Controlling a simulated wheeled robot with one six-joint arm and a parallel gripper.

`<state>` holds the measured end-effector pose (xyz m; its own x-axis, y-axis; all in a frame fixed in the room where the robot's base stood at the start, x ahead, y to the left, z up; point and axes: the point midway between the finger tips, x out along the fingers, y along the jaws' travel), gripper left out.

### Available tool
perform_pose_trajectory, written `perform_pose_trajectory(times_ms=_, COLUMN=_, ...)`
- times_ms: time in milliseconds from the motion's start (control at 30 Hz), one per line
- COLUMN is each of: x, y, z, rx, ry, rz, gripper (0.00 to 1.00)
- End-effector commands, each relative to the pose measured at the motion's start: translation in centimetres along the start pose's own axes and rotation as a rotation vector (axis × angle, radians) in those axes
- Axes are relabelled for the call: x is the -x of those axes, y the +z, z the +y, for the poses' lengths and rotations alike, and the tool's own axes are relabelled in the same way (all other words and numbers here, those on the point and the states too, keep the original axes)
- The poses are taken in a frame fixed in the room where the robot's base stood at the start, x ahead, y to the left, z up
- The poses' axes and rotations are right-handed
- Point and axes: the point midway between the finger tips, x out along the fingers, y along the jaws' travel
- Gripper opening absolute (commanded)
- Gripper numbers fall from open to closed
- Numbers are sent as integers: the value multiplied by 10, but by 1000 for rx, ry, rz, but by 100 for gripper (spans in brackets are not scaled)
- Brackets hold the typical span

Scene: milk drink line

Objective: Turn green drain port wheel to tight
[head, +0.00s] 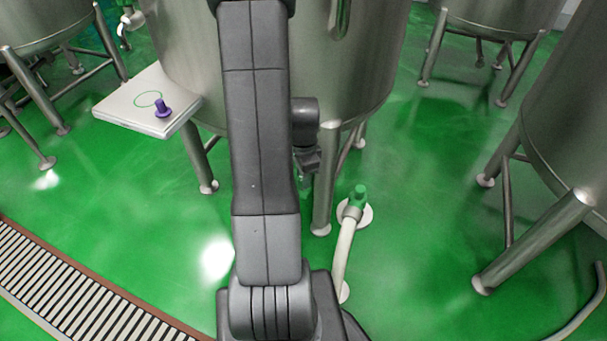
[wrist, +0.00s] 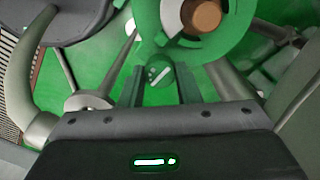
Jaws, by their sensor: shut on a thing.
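The green drain port wheel (wrist: 228,44) shows as a thick green ring at the top of the wrist view, around a pale collar with a brown round centre. A small round green knob (wrist: 160,74) with white marks is at the wheel's near side. My gripper (wrist: 160,88) has one finger on each side of this knob and is shut on it. In the head view my gripper (head: 307,174) is small and dark under the tank, beside my arm. The wheel is hidden there by my arm and the tank. I cannot tell how far the wheel is turned.
The steel tank (head: 365,60) stands on metal legs close around my gripper. A white shelf (head: 120,105) with a purple knob (head: 163,107) is at left. Green floor between tanks is open.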

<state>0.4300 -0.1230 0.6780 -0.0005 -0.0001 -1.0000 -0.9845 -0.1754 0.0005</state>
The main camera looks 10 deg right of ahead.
Motion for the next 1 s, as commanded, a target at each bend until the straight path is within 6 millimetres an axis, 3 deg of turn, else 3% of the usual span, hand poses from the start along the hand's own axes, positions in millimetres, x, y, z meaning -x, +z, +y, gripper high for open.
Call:
perform_pose_trajectory(times_ms=233, x=0, y=0, z=0, rx=-2, ry=-1, rz=0, gripper=7)
perform_pose_trajectory(times_ms=267, x=0, y=0, z=0, rx=-2, ry=-1, rz=0, gripper=36)
perform_pose_trajectory(times_ms=333, x=0, y=0, z=0, rx=-1, ry=-1, rz=0, gripper=49)
perform_pose_trajectory(times_ms=367, x=0, y=0, z=0, rx=-1, ry=-1, rz=0, gripper=52)
perform_pose_trajectory(times_ms=733, x=6, y=0, z=-1, rx=0, ry=-2, rz=1, gripper=52)
perform_pose_trajectory(times_ms=867, x=25, y=0, z=-1, rx=0, ry=-5, rz=1, gripper=52)
perform_pose_trajectory(times_ms=1000, x=56, y=0, z=-1, rx=0, ry=-7, rz=2, gripper=52)
